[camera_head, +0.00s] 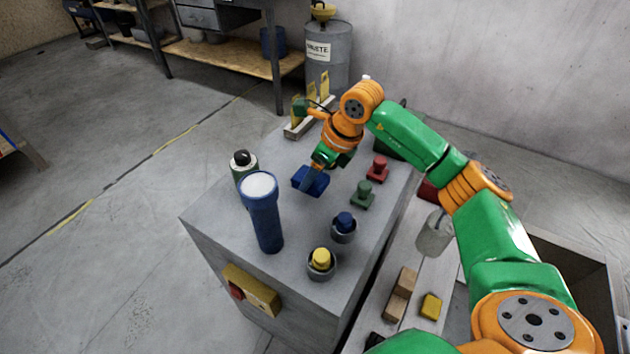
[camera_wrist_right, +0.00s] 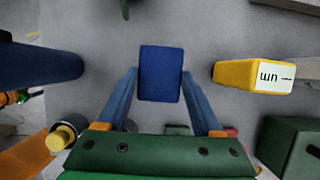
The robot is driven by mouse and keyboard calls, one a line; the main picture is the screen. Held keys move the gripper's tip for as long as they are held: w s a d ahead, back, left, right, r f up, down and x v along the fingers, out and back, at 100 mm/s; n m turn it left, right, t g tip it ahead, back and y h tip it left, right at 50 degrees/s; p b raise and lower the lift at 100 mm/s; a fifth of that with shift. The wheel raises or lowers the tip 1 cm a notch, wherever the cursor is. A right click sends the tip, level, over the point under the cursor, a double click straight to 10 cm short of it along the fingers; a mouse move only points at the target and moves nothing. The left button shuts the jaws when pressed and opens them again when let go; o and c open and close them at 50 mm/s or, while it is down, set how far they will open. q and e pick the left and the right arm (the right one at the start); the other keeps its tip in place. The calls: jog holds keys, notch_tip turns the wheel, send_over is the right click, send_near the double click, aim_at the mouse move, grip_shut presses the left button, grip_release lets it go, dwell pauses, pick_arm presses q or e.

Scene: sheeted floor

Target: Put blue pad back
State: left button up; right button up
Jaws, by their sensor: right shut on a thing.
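My right gripper (camera_head: 313,184) is shut on the pad, with one finger on each side. The pad's underside is hidden, so I cannot tell whether it touches the table top. My left gripper is not in view.
On the table top (camera_head: 290,275) stand a tall blue cylinder (camera_head: 264,215), a green-and-black object (camera_head: 243,165), red (camera_head: 377,170) and green (camera_head: 362,195) knobbed pieces, and grey cups holding blue (camera_head: 344,222) and yellow (camera_head: 320,258) pieces.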

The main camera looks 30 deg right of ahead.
aim_at(317, 179)
notch_tip(317, 179, down, 3)
jog(key=shift+f, duration=0.1)
jog(key=o, duration=1.2)
jog(key=v, duration=1.2)
jog(key=shift+p, duration=0.3)
